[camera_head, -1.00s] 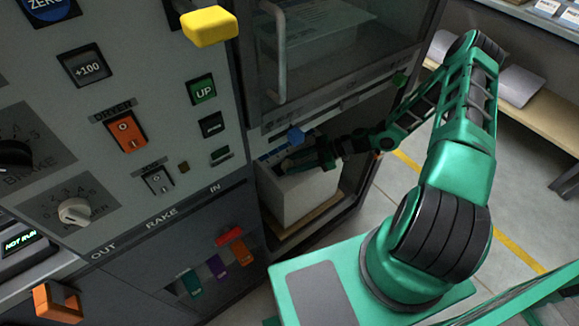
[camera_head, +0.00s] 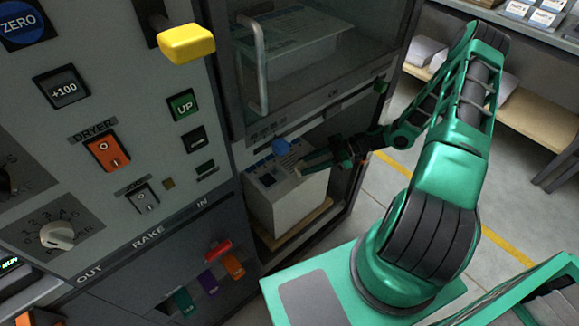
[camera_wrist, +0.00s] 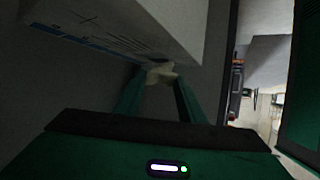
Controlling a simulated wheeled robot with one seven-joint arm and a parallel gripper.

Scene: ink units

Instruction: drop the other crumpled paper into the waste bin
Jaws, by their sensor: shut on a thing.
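My gripper (camera_head: 306,165) is at the right edge of the top of a white box-like unit (camera_head: 290,210) in the open lower bay of the machine. In the wrist view my gripper (camera_wrist: 158,82) has its two green fingers closed on a small cream crumpled paper (camera_wrist: 160,71). The paper is too small to make out in the head view. I cannot make out a waste bin in either view.
The machine's front panel (camera_head: 110,215) with knobs and switches fills the left. A yellow handle (camera_head: 187,43) juts out above. A glass door (camera_head: 310,60) is over the bay. Open grey floor (camera_head: 500,215) and a wooden shelf (camera_head: 520,110) lie to the right.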

